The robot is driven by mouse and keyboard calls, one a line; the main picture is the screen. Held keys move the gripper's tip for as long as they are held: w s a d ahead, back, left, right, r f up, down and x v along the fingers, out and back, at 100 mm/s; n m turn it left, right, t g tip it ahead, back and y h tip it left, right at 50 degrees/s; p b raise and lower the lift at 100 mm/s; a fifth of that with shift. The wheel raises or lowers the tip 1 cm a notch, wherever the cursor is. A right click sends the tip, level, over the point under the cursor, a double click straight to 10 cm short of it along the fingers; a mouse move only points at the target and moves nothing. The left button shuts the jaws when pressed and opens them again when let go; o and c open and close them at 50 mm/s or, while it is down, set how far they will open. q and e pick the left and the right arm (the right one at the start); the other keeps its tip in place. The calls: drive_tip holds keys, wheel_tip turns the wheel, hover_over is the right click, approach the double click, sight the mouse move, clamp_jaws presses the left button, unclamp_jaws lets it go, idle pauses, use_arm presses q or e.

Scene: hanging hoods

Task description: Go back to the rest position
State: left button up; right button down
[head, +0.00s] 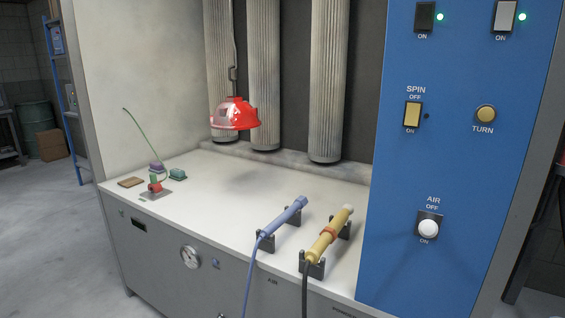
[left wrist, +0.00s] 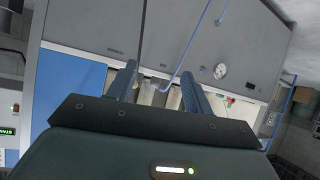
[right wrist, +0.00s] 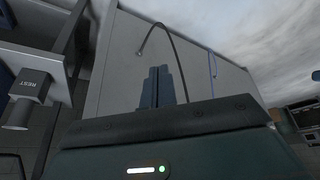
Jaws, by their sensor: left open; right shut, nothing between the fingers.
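Neither gripper shows in the head view. My left gripper (left wrist: 160,90) shows in the left wrist view with its two fingers spread apart and nothing between them; the cabinet front is beyond it. My right gripper (right wrist: 157,85) shows in the right wrist view with its fingers together and nothing held. A dark grey block marked REST (right wrist: 30,85) shows at the left of the right wrist view. In the head view a red hood (head: 235,114) hangs from a hook over the bench. A blue tool (head: 283,216) and a yellow tool (head: 328,235) lie on their black holders.
The white bench top (head: 225,180) is mostly clear in the middle. Small items, including a green wire stand (head: 155,183), are at its left. A blue panel (head: 460,150) with switches and knobs rises at the right. A blue ladder (head: 62,80) stands at the far left.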

drive_tip(key=w+a+f+t+y+p, duration=0.1)
drive_tip(key=w+a+t+y+p, duration=0.1)
drive_tip(key=w+a+t+p, duration=0.1)
drive_tip(key=shift+w+a+f+n+t+y, duration=0.4)
drive_tip(key=shift+w+a+t, duration=0.1)
drive_tip(key=shift+a+t, duration=0.75)
